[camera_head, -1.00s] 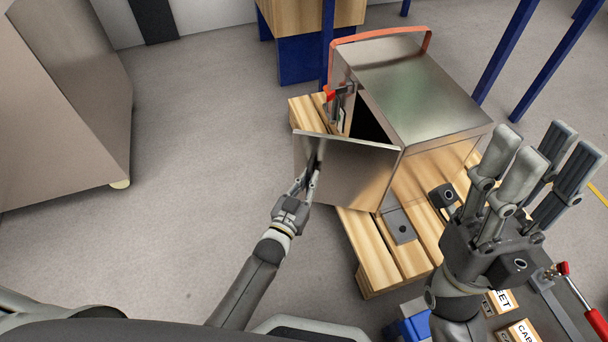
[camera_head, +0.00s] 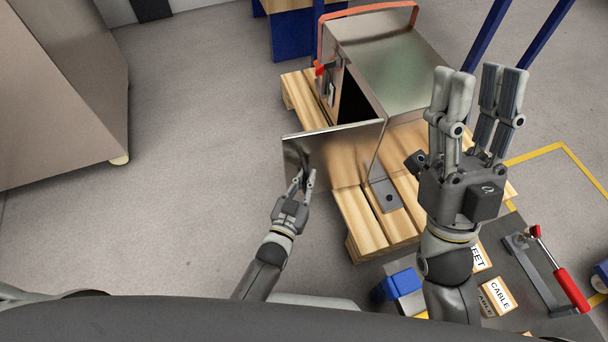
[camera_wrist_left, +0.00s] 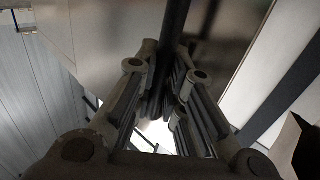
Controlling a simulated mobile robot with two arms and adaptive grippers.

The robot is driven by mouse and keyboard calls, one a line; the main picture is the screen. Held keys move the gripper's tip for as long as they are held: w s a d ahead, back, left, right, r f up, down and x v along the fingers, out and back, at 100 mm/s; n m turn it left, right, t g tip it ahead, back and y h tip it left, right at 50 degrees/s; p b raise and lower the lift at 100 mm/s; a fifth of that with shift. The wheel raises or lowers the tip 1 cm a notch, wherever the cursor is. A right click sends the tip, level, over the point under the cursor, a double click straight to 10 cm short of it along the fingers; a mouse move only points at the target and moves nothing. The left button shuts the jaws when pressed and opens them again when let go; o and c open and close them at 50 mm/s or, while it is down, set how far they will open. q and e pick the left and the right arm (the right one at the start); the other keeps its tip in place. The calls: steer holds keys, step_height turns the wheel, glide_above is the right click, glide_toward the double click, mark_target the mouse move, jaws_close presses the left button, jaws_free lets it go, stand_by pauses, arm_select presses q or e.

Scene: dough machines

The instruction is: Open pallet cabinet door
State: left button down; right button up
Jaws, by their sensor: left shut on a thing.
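The metal pallet cabinet (camera_head: 405,75) stands on a wooden pallet. Its door (camera_head: 335,155) is swung well out, and a dark opening (camera_head: 353,103) shows behind it. My left gripper (camera_head: 306,180) is at the outer face of the door, near its free edge. In the left wrist view the fingers (camera_wrist_left: 160,98) are shut around a dark bar-shaped handle (camera_wrist_left: 173,35) on the door. The handle is mostly hidden by the fingers in the head view.
The wooden pallet (camera_head: 358,222) sticks out below the door. A dark board with a red-handled clamp (camera_head: 560,280) and labelled blocks (camera_head: 497,293) lies at lower right. A large metal cabinet (camera_head: 65,80) stands at left. The floor left of the door is clear.

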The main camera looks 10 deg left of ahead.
arm_select(q)
steer(key=shift+d, duration=0.1)
steer(key=c, duration=1.5)
jaws_free()
steer(key=v, duration=1.2)
steer(key=shift+s, duration=0.1)
